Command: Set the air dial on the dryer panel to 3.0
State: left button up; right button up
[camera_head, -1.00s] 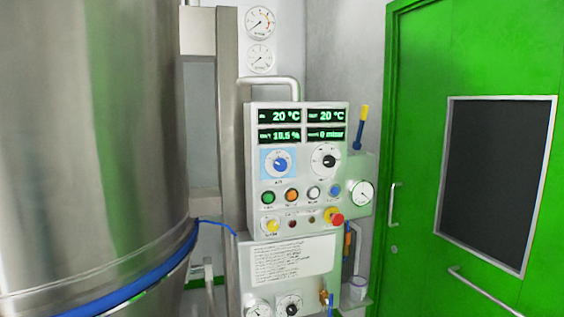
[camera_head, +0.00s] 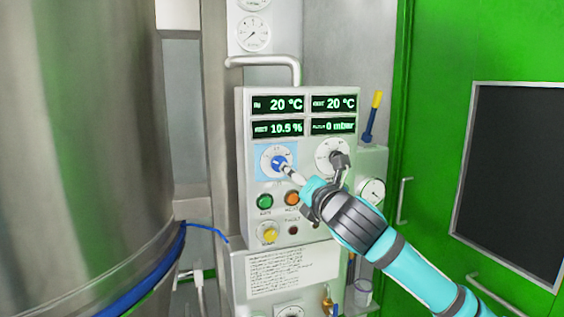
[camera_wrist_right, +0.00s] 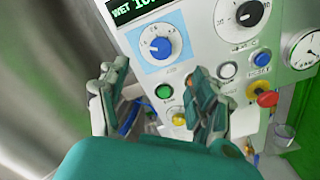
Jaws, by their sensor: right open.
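The air dial is a blue knob (camera_head: 279,162) on a white round scale with a light blue backing, at the upper left of the dryer panel's controls. It also shows in the right wrist view (camera_wrist_right: 160,47), beyond the fingers and apart from them. The dryer panel (camera_head: 243,190) is a light grey box with green displays. My right gripper (camera_wrist_right: 157,85) is open and empty in front of the panel. In the head view, the right gripper (camera_head: 312,176) partly covers the panel's right side and one finger reaches close to the blue knob. My left gripper is in neither view.
A black knob (camera_head: 328,158) sits right of the air dial, partly behind my gripper. Below are a green button (camera_head: 265,201), an orange button (camera_head: 292,198) and a red emergency stop (camera_wrist_right: 267,98). A large steel vessel (camera_head: 80,150) stands left; a green door (camera_head: 440,60) is right.

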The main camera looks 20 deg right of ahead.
send_near(280, 164)
jog(key=w, duration=0.1)
jog(key=w+p, duration=0.2)
jog(key=w, duration=0.5)
jog(key=shift+w, duration=0.55)
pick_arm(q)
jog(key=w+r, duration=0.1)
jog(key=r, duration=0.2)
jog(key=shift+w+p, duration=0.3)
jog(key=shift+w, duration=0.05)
pick_arm(e)
jog(key=shift+f, duration=0.1)
jog(key=c, duration=1.2)
